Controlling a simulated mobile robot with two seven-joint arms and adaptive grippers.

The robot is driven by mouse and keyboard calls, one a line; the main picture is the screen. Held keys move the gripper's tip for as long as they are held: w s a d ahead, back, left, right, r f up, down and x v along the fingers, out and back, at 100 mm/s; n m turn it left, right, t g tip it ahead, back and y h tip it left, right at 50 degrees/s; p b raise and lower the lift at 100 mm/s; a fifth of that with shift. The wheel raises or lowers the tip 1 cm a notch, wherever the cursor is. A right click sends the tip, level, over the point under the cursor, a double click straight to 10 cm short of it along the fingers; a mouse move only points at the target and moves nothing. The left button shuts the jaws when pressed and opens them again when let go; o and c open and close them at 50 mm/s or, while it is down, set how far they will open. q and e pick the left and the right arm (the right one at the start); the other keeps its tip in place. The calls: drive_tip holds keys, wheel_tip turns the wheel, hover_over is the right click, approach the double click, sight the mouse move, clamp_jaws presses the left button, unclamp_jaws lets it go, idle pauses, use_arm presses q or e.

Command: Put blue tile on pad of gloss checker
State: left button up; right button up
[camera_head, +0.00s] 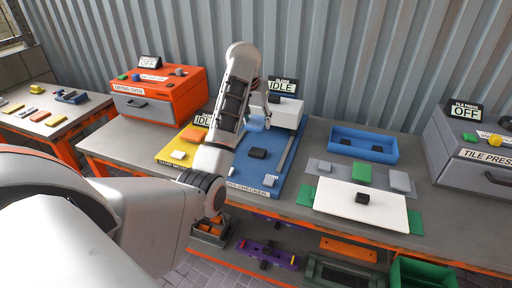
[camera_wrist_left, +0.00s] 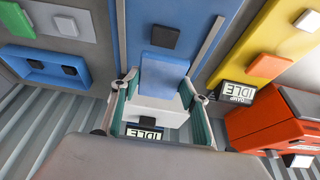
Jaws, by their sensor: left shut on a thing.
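The gloss checker (camera_head: 275,190) is a long blue board with a white box (camera_head: 287,110) at its far end and a display reading IDLE. It also shows in the wrist view (camera_wrist_left: 185,18). A dark block (camera_head: 257,153) sits on the board; I cannot tell whether it is the pad. My left gripper (camera_wrist_left: 162,80) is shut on the blue tile (camera_wrist_left: 163,68), in front of the white box. Whether the tile touches the board is unclear. My right gripper is not in view.
A yellow board (camera_head: 172,155) and an orange drying oven (camera_head: 155,100) stand to the left. A blue tray (camera_head: 362,143), a white plate (camera_head: 345,202) and a grey tile press (camera_head: 465,150) are to the right. A grey button (camera_head: 269,181) sits at the board's near end.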

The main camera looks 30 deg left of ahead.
use_arm(q)
hover_over(258, 151)
drive_tip(key=s, duration=0.1)
wheel_tip(258, 151, down, 7)
drive_tip(key=shift+s+r, duration=0.1)
drive_tip(key=shift+r, duration=0.1)
drive_tip(key=shift+f, duration=0.55)
wheel_tip(258, 151, down, 4)
drive_tip(key=shift+r, duration=0.15)
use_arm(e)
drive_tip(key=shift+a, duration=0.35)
use_arm(q)
drive_tip(key=o, duration=1.1)
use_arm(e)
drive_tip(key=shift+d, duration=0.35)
